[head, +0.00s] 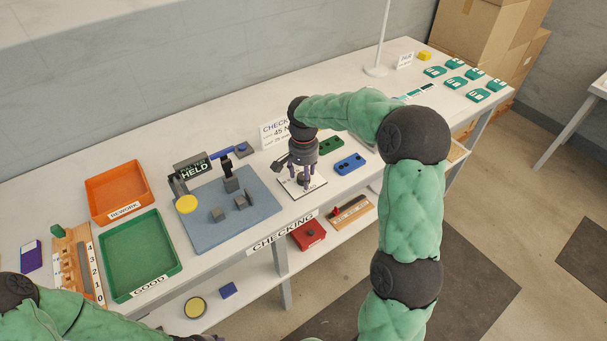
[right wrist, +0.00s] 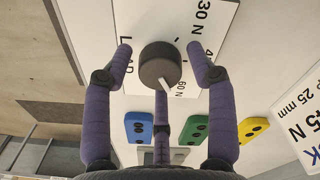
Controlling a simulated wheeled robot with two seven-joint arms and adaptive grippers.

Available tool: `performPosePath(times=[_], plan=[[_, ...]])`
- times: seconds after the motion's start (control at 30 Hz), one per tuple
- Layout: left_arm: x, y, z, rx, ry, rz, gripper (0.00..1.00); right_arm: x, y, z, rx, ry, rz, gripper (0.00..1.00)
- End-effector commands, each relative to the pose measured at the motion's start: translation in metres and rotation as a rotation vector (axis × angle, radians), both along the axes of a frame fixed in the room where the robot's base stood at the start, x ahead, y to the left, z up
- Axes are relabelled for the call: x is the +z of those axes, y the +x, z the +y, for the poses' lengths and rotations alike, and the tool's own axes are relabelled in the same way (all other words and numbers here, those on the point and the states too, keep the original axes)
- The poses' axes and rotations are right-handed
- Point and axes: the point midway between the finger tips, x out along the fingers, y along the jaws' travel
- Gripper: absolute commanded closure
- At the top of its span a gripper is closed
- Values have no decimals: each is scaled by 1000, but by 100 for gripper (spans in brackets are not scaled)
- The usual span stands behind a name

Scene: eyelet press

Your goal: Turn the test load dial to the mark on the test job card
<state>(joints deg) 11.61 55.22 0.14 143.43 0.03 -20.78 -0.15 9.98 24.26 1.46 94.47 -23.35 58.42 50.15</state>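The test load dial (right wrist: 160,64) is a dark round knob on a white plate (right wrist: 205,18) printed "LOAD", "30 N", a partly covered mark starting with 4, and "60 N". Its white pointer line points toward the "60 N" print. My right gripper (right wrist: 160,62) has its purple fingers spread around the dial, with gaps visible at the sides; whether the middle finger touches is unclear. In the head view the right gripper (head: 299,183) points down over the plate and hides the dial. The test job card (head: 272,132), partly covered by my arm, reads "45 N". My left gripper is out of view.
Left of the plate is a blue-grey mat (head: 262,222) with grey blocks and a "HELD" fixture (head: 192,168). Green (head: 331,145) and blue (head: 350,163) pieces lie close on its right. An orange tray (head: 117,190) and green tray (head: 140,255) stand further left.

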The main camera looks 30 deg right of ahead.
Motion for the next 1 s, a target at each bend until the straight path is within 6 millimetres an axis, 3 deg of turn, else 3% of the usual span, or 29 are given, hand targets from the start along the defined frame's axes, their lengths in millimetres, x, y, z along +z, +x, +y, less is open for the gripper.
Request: performPosePath(times=[0.03, 0.13, 0.57, 1.0], plan=[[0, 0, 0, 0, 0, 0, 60, 0, 0, 0, 0, 0, 0, 66], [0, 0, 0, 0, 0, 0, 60, 0, 0, 0, 0, 0, 0, 91], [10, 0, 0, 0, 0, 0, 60, 2, 0, 0, 62, 1, 1, 91], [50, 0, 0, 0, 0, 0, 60, 3, -1, 0, 413, 2, 3, 91]])
